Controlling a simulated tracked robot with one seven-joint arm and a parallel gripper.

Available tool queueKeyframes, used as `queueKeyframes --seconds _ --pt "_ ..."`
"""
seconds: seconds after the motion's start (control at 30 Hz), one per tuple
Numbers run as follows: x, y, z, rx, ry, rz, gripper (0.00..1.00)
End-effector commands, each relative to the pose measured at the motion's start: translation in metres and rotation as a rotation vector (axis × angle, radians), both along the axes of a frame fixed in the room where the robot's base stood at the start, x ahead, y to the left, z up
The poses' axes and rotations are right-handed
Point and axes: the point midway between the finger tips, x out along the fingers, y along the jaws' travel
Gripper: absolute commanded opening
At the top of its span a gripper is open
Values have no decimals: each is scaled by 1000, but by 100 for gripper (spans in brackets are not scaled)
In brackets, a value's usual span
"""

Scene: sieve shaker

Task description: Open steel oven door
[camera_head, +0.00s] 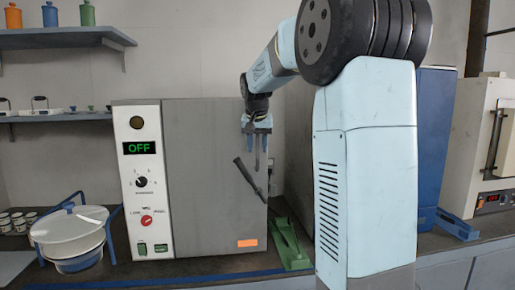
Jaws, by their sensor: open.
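The steel oven (215,150) stands on the bench left of centre. Its plain grey door looks shut, with a white control panel (143,185) along its left side showing a green "OFF". A dark bar handle (245,175) sits slanted near the door's right edge. My gripper (257,168) points down in front of the door's right part, with its two fingers apart and empty. In the picture its fingertips overlap the handle's area, just right of the bar. I cannot tell the depth gap between them.
A white lidded pot (70,228) in a blue frame stands left of the oven. A green tool (289,243) lies at its lower right. My arm hides the middle right. A blue cabinet (436,140) and a white machine (480,150) stand at the right.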

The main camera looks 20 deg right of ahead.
Motion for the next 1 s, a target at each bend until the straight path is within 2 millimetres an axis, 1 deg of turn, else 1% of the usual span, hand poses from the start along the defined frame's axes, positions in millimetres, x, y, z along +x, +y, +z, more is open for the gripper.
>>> queueKeyframes --seconds 0.13,0.43,0.83,1.0 --pt "3 -1 -7 0 0 0 40" --pt "3 -1 -8 0 -1 0 39" --pt "3 -1 -8 0 -1 0 1" --pt "3 -1 -8 0 -1 1 0"
